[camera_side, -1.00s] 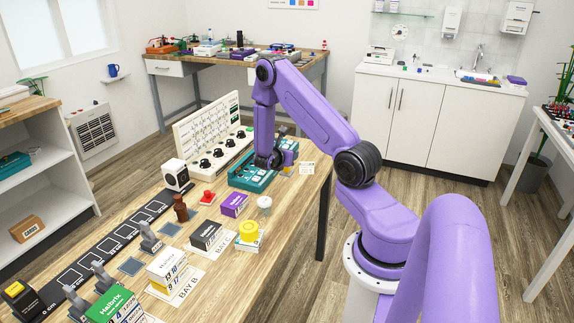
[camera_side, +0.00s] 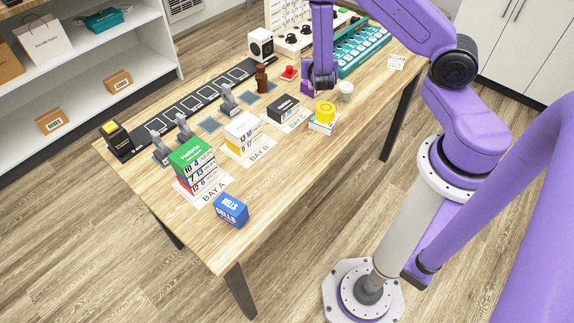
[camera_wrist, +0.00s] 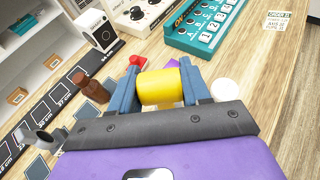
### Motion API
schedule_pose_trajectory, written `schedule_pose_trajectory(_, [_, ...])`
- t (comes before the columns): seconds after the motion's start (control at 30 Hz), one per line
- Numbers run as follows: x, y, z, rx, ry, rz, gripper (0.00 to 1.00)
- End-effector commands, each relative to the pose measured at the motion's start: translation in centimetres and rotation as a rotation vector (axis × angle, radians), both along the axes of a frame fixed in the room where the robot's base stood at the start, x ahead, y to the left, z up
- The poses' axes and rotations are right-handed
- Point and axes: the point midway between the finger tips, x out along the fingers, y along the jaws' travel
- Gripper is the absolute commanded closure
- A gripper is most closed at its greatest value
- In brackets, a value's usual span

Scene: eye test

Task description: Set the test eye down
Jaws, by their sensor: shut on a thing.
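My gripper (camera_wrist: 160,82) is shut on a yellow cylinder (camera_wrist: 161,88), held sideways between its two blue fingers in the wrist view. This seems to be the test eye, but no label shows. In the side view my gripper (camera_side: 322,82) hangs low over the table, beside the purple box (camera_side: 307,89) and left of the white jar (camera_side: 345,91).
A brown bottle (camera_side: 261,78) and a red button (camera_side: 289,72) stand to the left. Boxes stand on cards for Bays A, B and C; a blue box (camera_side: 231,210) is near the front. Bare wood (camera_side: 285,165) runs along the near edge.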

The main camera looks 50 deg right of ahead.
Motion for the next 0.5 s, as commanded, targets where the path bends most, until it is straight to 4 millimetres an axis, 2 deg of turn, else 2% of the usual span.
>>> schedule_pose_trajectory(0.03, [0.0, 2.3, -0.1, -0.002, 0.002, 0.067, 0.89])
schedule_pose_trajectory(0.2, [-1.0, 8.9, -0.2, -0.003, 0.002, 0.269, 0.89])
schedule_pose_trajectory(0.5, [-5.0, 18.9, -0.4, 0.002, 0.002, 0.620, 0.89])
